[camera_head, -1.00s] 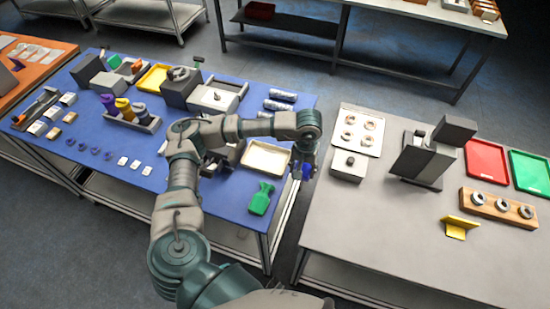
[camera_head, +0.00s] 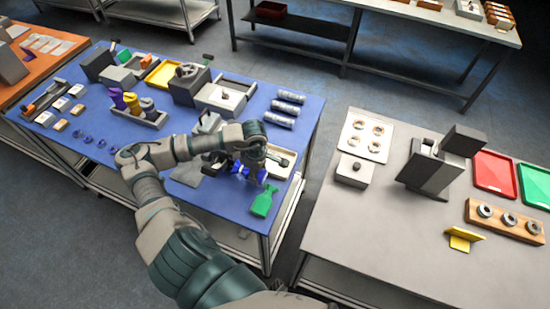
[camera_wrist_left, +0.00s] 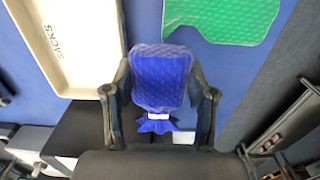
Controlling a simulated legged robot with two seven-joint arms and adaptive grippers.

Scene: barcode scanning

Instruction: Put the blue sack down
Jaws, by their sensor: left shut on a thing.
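The blue sack (camera_wrist_left: 162,78) is between the two fingers of my left gripper (camera_wrist_left: 160,95) in the wrist view, with its tied end toward the palm. In the head view my left gripper (camera_head: 252,174) is over the right part of the blue table, and bits of the blue sack (camera_head: 262,176) show at its fingers. The cream tray marked SACKS (camera_wrist_left: 72,45) is to the left in the wrist view; in the head view the tray (camera_head: 283,166) is partly hidden behind my arm. My right gripper is not in view.
A green sack (camera_head: 263,202) lies near the table's front right edge, close to my gripper. Silver-and-blue rolls (camera_head: 284,108) and a grey box (camera_head: 225,95) are behind. A gap separates the blue table from the grey table (camera_head: 370,230).

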